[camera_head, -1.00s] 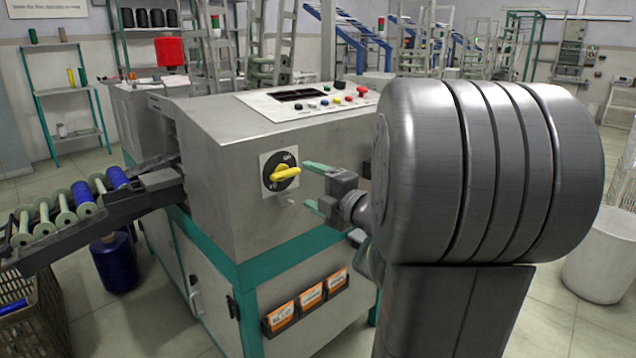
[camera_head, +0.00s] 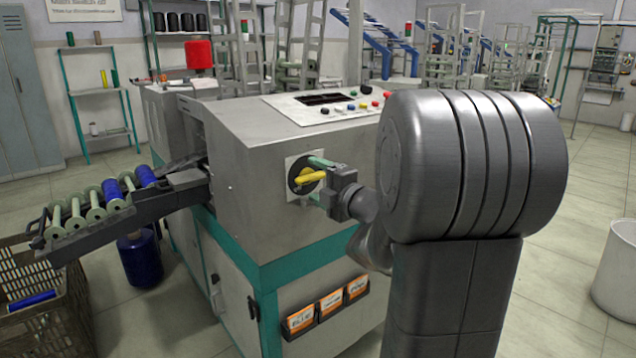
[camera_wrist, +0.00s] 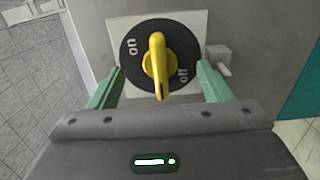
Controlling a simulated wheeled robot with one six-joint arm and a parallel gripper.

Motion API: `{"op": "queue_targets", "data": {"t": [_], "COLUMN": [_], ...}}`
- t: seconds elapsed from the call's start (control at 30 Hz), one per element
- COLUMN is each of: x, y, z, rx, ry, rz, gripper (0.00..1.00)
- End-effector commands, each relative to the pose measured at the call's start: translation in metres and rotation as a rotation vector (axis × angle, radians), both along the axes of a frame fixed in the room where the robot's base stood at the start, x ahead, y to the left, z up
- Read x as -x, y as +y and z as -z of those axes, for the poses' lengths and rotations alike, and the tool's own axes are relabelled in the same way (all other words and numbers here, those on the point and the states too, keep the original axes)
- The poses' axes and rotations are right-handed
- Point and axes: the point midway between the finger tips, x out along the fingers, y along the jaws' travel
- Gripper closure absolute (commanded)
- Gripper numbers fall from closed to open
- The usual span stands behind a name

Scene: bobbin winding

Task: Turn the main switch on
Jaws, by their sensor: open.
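The main switch is a yellow rotary handle (camera_head: 309,176) on a black dial marked "on" and "off", on a pale plate on the machine's side. In the wrist view the yellow handle (camera_wrist: 157,66) stands upright in the picture, between the "on" and "off" marks on the dial (camera_wrist: 128,72). My gripper (camera_head: 318,178) is at the switch, its green fingers on either side of the handle. In the wrist view my gripper (camera_wrist: 157,88) is open, with a gap between each finger and the handle.
The grey machine (camera_head: 250,150) has a button panel (camera_head: 335,103) on top and orange-fronted pockets (camera_head: 328,305) below. A roller chute (camera_head: 95,210) with bobbins sticks out at left above a crate (camera_head: 50,330). A white bin (camera_head: 615,270) stands at right.

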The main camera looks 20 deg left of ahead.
Motion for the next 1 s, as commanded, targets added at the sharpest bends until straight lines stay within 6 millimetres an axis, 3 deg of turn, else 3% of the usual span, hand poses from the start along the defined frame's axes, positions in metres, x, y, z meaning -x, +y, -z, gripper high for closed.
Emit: {"op": "queue_targets", "data": {"t": [1.0], "x": [-0.010], "y": [0.020], "z": [0.000], "rx": [0.000], "ry": [0.000], "rz": [0.000], "gripper": [0.27]}}
